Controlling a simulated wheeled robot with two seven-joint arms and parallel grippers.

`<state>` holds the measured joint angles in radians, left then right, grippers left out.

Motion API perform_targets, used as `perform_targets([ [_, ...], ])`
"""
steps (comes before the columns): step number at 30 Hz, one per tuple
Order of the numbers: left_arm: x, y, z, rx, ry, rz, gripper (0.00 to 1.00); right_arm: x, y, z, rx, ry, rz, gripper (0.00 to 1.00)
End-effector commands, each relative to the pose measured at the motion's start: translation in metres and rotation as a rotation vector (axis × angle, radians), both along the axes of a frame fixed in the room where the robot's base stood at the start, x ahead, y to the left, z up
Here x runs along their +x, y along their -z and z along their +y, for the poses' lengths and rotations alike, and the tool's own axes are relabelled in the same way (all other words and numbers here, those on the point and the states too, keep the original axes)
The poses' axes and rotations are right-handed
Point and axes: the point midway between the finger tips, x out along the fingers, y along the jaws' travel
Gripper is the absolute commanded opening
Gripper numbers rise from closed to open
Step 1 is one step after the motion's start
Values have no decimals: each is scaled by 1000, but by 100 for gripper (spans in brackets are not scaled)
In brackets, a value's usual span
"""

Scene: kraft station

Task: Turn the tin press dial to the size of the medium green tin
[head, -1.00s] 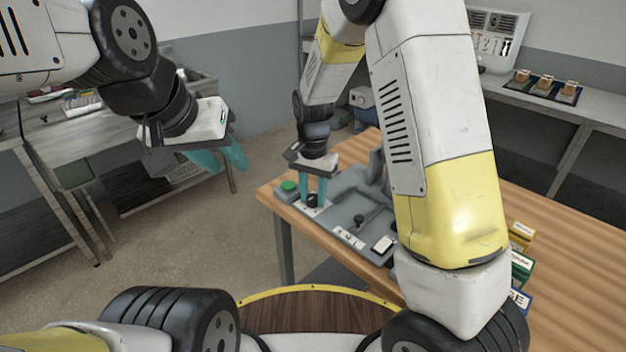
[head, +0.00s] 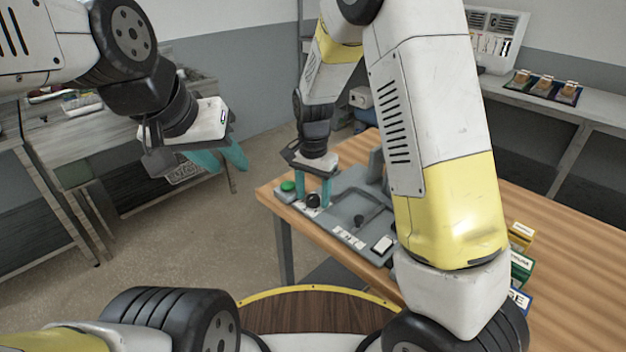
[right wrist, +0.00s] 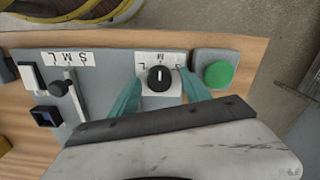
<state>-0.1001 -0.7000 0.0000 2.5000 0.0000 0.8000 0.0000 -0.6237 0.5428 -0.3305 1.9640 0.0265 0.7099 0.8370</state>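The tin press (head: 345,215) is a grey panel machine on the wooden table. Its black dial (right wrist: 160,78) sits on a white plate with size letters around it; its white mark lines up with the M. The dial also shows in the head view (head: 313,200). My right gripper (right wrist: 162,92) is open, with one teal finger on each side of the dial and small gaps to it. A green box (head: 522,267), perhaps the green tin, is at the right, partly hidden by my right arm. My left gripper (head: 222,163) is open and empty in the air at left.
A green button (right wrist: 219,74) is close beside the right finger. A lever (right wrist: 62,90) and switches are on the panel's other side. Yellow (head: 521,233) and blue (head: 518,299) boxes flank the green one. A grey side bench (head: 120,150) stands at left.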

Motion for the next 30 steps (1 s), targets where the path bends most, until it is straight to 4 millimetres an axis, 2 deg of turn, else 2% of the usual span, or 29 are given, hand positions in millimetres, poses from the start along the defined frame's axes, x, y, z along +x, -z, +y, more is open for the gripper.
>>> perform_targets([
  [8, 0, 0, 0, 0, 0, 0, 36, 0, -4, 0, 0, 0, 0, 55],
  [21, 0, 0, 0, 0, 0, 0, 36, 0, -69, 0, 2, 0, -1, 55],
  [30, 0, 0, 0, 0, 0, 0, 36, 0, -78, 0, 0, 0, 0, 55],
])
